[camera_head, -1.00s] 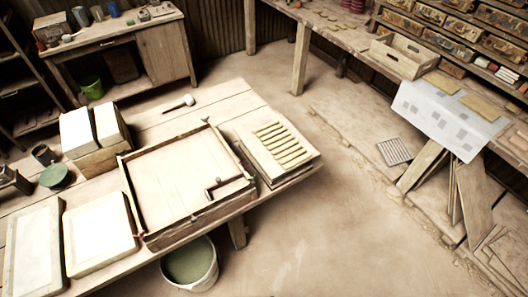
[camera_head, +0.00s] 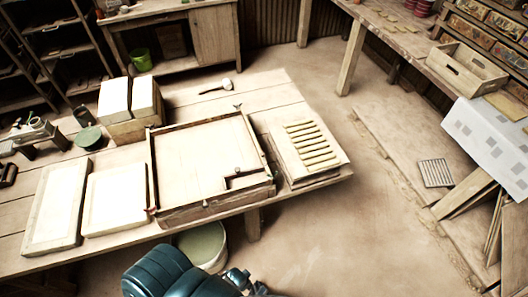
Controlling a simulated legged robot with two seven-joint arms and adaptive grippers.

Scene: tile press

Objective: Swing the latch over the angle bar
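A dark L-shaped angle bar (camera_head: 246,181) lies inside the wooden frame (camera_head: 215,208), at its near right corner. Small dark fittings sit on the frame's rim and corners; I cannot tell which is the latch. A small dark knob stands at the bar's corner. My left arm shows at the bottom edge as teal and dark links. Its dark end part, which looks like my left gripper (camera_head: 244,280), is below the table's near edge, well apart from the frame. Its fingers cannot be made out. My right gripper is out of view.
Two pale slabs (camera_head: 115,200) lie left of the frame, white blocks (camera_head: 130,98) behind them. A bucket (camera_head: 203,245) stands under the near edge.

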